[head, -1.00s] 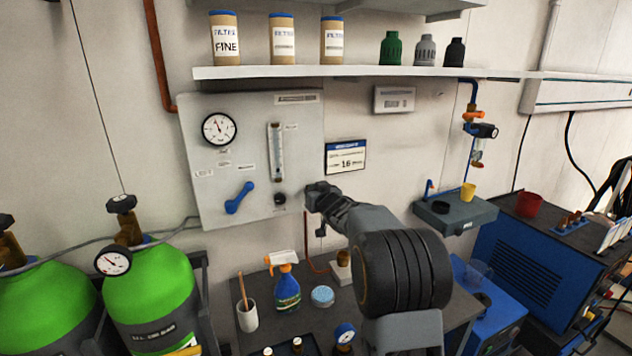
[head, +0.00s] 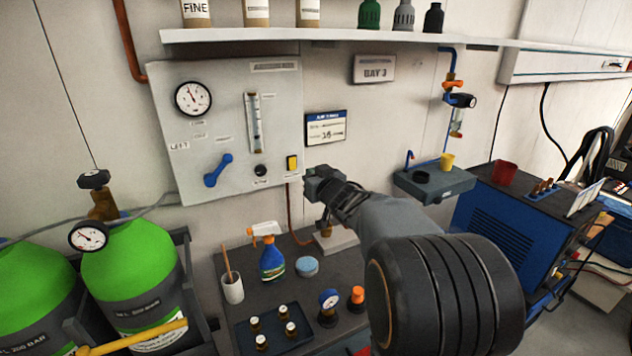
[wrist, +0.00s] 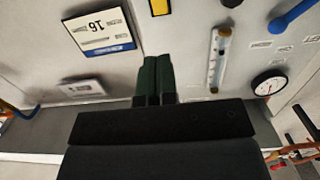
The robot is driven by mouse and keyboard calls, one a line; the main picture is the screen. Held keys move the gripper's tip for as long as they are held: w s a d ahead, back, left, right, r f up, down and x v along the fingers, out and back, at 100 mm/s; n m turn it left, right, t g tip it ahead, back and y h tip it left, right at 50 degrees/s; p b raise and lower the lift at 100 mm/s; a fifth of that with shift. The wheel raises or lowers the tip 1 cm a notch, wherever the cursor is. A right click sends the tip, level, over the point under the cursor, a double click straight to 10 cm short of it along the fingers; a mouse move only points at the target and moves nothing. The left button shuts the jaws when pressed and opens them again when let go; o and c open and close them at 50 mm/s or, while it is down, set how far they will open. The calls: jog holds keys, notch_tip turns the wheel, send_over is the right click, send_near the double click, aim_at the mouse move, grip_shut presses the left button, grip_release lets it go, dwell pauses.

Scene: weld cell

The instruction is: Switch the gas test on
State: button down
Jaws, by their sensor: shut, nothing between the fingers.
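The grey gas panel (head: 240,110) hangs on the wall at left in the head view. A small yellow switch in a dark frame (head: 292,162) sits at its lower right edge; its label and position are too small to read. It also shows at the top of the wrist view (wrist: 160,7), cut by the frame. A black knob (head: 260,170), a blue lever (head: 217,170), a flow tube (head: 254,122) and a round gauge (head: 193,98) share the panel. My gripper (head: 312,180) is shut and empty, just right of the yellow switch in the head view, apparently apart from it.
A wall shelf (head: 330,38) runs above the panel. A small sign (head: 325,128) hangs right of it. Below, a dark bench holds a spray bottle (head: 271,260), a cup (head: 232,288) and a tray of small parts (head: 273,330). Green cylinders (head: 130,265) stand at left.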

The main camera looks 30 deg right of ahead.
jog(key=shift+s, duration=1)
jog(key=s+d+f+m+g+h, duration=0.2)
jog(key=s+d+f+g+h, duration=0.25)
jog(key=s+f+g, duration=0.4)
jog(key=s+a+f+n+g+y, duration=0.1)
jog(key=s+a+f+g+y, duration=0.1)
jog(key=s+a, duration=0.6)
jog(key=s+a+f+n+g+y, duration=0.1)
jog(key=s+a+f+g+y, duration=0.1)
jog(key=s+a, duration=0.5)
jog(key=shift+s+a+f, duration=0.3)
jog(key=shift+s+a, duration=0.1)
jog(key=shift+a, duration=1)
